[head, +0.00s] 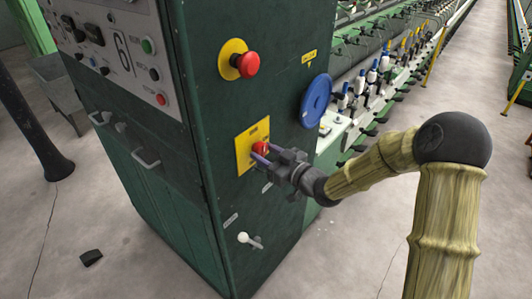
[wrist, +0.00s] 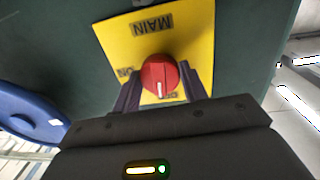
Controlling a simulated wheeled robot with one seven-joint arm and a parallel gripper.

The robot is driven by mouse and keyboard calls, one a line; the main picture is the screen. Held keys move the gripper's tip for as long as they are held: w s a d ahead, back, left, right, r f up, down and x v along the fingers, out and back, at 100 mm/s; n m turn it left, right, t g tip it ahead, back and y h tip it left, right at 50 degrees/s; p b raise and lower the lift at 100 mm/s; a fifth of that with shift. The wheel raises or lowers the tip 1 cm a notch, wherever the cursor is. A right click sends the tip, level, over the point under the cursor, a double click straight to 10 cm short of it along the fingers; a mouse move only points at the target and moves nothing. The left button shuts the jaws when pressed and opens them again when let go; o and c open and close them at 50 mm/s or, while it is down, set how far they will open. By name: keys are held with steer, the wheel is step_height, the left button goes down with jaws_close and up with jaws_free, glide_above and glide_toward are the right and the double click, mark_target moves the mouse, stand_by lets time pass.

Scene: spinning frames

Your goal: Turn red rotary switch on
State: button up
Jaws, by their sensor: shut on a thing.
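The red rotary switch (head: 260,147) sits on a yellow plate (head: 243,157) on the side of the green cabinet. In the wrist view the red switch (wrist: 160,75) shows a white pointer line toward the lower edge of the picture, and the yellow plate (wrist: 120,40) reads MAIN, upside down. Small labels near the knob are partly hidden by the fingers. My gripper (head: 262,153) reaches the knob from the right. In the wrist view my gripper (wrist: 163,88) has one finger on each side of the knob, shut on it.
A red mushroom button (head: 246,64) on a yellow base sits above the switch. A blue handwheel (head: 316,101) stands to the right, close to my arm. A white-knobbed lever (head: 249,240) sticks out below. Open floor lies at the right.

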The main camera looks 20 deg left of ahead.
steer(key=m+p, duration=0.1)
steer(key=m, duration=0.3)
steer(key=shift+r, duration=0.15)
steer(key=m+p, duration=0.3)
steer(key=m, duration=0.1)
steer(key=m+p, duration=0.2)
steer(key=m, duration=0.2)
steer(key=shift+w+m+g, duration=0.1)
steer(key=shift+m+g, duration=0.2)
steer(key=shift+g, duration=0.1)
steer(key=shift+m+p, duration=0.4)
steer(key=shift+m, duration=1.1)
steer(key=o, duration=1)
steer(key=shift+d, duration=0.1)
steer(key=shift+g, duration=0.3)
